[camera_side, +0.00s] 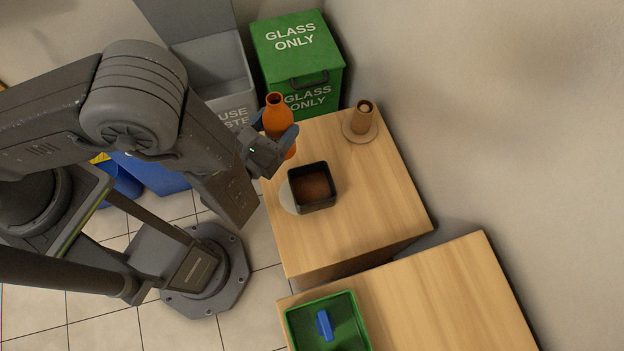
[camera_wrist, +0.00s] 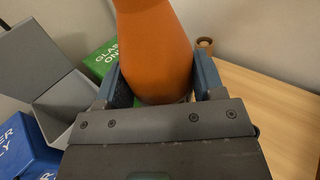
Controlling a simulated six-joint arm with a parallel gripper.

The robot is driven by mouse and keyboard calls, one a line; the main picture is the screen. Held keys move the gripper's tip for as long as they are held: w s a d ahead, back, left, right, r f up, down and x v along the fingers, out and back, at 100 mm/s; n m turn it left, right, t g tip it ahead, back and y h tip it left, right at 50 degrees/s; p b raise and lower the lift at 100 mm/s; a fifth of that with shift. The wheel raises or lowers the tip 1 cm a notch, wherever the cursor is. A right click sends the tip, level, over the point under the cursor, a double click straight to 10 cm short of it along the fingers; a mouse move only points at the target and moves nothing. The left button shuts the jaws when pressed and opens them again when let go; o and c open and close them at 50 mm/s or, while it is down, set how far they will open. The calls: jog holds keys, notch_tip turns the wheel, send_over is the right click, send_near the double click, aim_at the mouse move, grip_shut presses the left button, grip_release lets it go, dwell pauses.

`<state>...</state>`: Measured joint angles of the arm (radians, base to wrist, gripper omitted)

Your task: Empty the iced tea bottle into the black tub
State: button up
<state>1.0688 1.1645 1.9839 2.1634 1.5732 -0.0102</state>
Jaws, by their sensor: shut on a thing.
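The iced tea bottle (camera_side: 277,121) is orange-brown and held upright, or close to it, with its open neck at the top. My gripper (camera_side: 271,135) is shut on the bottle near the left back corner of the wooden table. In the wrist view the bottle (camera_wrist: 155,50) fills the space between the two blue fingers of my gripper (camera_wrist: 155,88). The black tub (camera_side: 296,204) stands on the table just in front of the bottle, apart from it. Brown content shows inside the tub. The bottle's base is partly hidden by my gripper.
A brown cup-like object (camera_side: 362,117) stands on a round base at the back of the table. A green glass-only bin (camera_side: 298,55) and an open grey bin (camera_side: 216,75) stand behind. A green tray (camera_side: 296,330) with a blue item lies on the nearer table (camera_side: 430,300), otherwise clear.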

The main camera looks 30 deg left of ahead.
jog(key=w+a+r, duration=0.1)
jog(key=a+r, duration=0.3)
jog(key=a, duration=0.1)
jog(key=shift+w+a, duration=0.3)
jog(key=shift+a, duration=0.1)
dwell(1.6)
